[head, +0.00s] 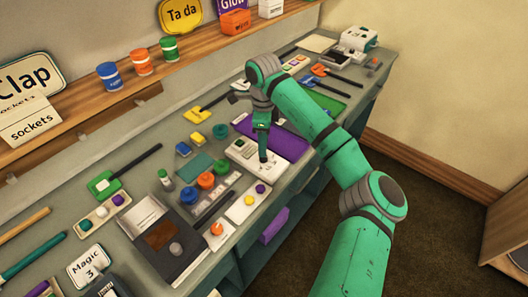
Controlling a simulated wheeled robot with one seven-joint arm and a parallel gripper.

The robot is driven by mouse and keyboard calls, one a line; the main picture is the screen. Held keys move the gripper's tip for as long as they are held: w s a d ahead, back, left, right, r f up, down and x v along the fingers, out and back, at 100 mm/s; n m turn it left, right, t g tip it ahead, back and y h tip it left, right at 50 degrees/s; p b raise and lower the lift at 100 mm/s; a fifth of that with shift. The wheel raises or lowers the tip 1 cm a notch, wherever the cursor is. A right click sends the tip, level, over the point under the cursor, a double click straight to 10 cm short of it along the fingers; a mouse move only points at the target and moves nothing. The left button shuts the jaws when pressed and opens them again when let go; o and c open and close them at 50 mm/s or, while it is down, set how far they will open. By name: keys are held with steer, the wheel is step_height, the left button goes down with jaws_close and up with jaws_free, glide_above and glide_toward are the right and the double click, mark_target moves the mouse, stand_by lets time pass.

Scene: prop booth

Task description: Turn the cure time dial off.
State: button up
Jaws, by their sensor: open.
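My gripper (263,152) reaches down from the teal arm over the middle of the bench. Its fingers point down at a white panel box (238,154) with small coloured parts on its top, and they cover part of it. I cannot tell whether the fingertips touch it. No label reading cure time is legible, so I cannot tell which control is the cure time dial. A grey box (145,212) with a brown window, nearer on the bench, has a round grey knob (176,249). The knob's setting is too small to read.
A purple mat (285,143) lies right of the white box. Orange and blue round pieces (206,181), pots and tools crowd the bench (130,170). A shelf with coloured jars (141,62) and signs runs along the wall. The floor (330,235) at right is clear.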

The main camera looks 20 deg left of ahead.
steer(key=shift+f, duration=2.7)
steer(key=shift+s, duration=0.15)
steer(key=c, duration=1.1)
